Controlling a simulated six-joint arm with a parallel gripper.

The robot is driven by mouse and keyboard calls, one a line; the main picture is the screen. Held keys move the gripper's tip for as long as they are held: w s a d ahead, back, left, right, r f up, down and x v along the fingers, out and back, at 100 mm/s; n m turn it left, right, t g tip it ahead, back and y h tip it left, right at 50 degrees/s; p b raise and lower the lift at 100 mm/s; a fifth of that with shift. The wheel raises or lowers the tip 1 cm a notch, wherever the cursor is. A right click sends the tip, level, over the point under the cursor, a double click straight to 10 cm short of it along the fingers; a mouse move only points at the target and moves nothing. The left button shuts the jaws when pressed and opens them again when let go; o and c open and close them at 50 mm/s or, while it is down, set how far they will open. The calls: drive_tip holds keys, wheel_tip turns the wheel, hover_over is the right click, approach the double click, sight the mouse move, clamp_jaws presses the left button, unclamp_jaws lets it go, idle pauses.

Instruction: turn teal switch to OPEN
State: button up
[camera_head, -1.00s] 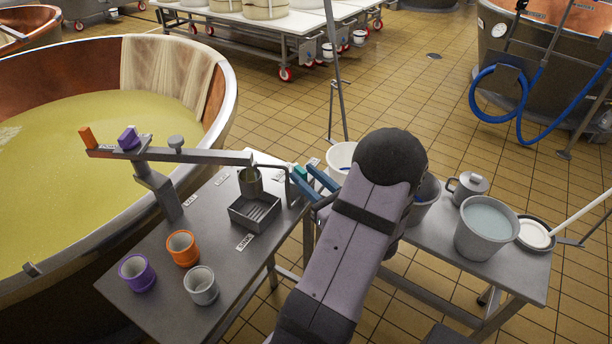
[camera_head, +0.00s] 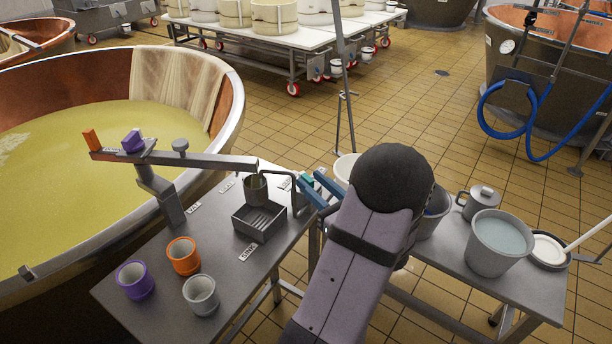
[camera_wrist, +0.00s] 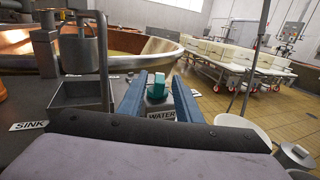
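The teal switch (camera_wrist: 156,86) is a small block on a grey base at the edge of the metal table, behind a label reading WATER (camera_wrist: 161,116). In the wrist view it appears between the two blue fingers of my gripper (camera_wrist: 158,82), with a gap visible on each side. My gripper is open and holds nothing. In the head view, the teal switch (camera_head: 306,180) shows beside my gripper (camera_head: 316,185), partly covered by the fingers. Whether a finger touches it is unclear. No OPEN mark is readable.
A bent pipe (camera_wrist: 103,60) rises left of the switch, near a sink basin (camera_head: 260,220) and grey cup (camera_head: 256,190). Orange (camera_head: 183,257), purple (camera_head: 136,280) and grey (camera_head: 201,295) cups stand on the near table. Right of my arm are a lidded pot (camera_head: 480,202) and water bucket (camera_head: 499,245).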

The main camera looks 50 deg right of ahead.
sight(306, 176)
drive_tip(key=shift+x, duration=1.75)
drive_tip(key=shift+c, duration=0.3)
clamp_jaws()
drive_tip(key=shift+m+h, duration=0.3)
drive_tip(key=shift+h, duration=0.1)
drive_tip(key=shift+f+m+g+h+b, duration=0.1)
drive_tip(key=shift+m+g+h+b, duration=0.85)
drive_tip(key=shift+h, duration=0.65)
drive_tip(key=shift+m+g+h+b, duration=0.45)
drive_tip(key=shift+m+h+b, duration=0.2)
drive_tip(key=shift+b, duration=0.15)
drive_tip(key=m+g+h+b, duration=0.1)
drive_tip(key=b, duration=0.5)
drive_tip(key=shift+f+h, duration=0.15)
drive_tip(key=shift+h, duration=0.2)
drive_tip(key=m+g+b, duration=0.1)
drive_tip(key=b, duration=0.2)
drive_tip(key=shift+r+h+b, duration=0.25)
drive_tip(key=shift+h+b, duration=0.05)
drive_tip(key=shift+h, duration=0.1)
